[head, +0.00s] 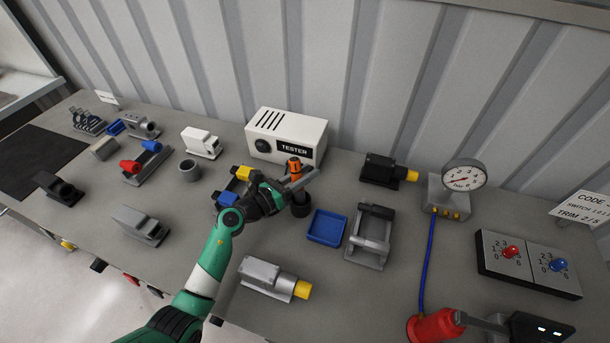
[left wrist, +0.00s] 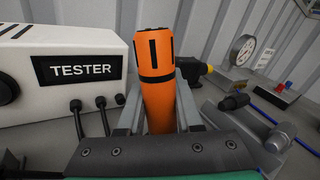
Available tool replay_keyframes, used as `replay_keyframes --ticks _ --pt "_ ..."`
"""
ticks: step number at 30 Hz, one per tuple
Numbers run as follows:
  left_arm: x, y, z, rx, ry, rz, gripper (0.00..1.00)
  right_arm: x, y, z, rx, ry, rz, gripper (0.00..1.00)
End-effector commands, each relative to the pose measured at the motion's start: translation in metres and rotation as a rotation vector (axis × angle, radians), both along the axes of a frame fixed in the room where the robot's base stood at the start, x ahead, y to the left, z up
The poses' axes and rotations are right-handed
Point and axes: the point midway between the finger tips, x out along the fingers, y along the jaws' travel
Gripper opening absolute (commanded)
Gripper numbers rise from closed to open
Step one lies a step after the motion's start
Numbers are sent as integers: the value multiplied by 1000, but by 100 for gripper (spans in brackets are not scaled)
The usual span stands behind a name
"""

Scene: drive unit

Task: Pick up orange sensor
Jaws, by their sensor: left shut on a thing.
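The orange sensor (head: 294,165) is an orange cylinder with black bands, standing upright just in front of the white tester box (head: 286,134). In the left wrist view the sensor (left wrist: 158,85) stands between the two grey fingers, its top rising above them. My left gripper (head: 300,181) is shut on the sensor. A dark round piece (head: 299,207) shows directly below the sensor in the head view; I cannot tell whether the sensor's lower end touches it. My right gripper is not in view.
A blue tray (head: 326,228) and a grey bracket (head: 370,237) lie to the right. A gauge (head: 464,178) and a switch panel (head: 528,263) stand at the right. Several parts lie at the left.

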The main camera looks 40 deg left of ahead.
Motion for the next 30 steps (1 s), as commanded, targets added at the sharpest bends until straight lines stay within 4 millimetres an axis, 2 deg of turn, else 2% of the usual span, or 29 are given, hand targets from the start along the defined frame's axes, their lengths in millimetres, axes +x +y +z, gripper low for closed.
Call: replay_keyframes --ticks 1,5,12,15,21,30 --pt "0 0 18 1 -2 0 0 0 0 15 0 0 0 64" --pt "0 0 49 2 -3 -1 0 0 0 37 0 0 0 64" --pt "0 0 115 2 -4 -1 0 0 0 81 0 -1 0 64" --pt "0 0 137 2 -2 0 0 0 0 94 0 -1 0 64" --pt "0 0 158 0 -2 0 0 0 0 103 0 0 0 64" --pt "0 -1 157 31 -15 -5 0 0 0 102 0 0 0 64"
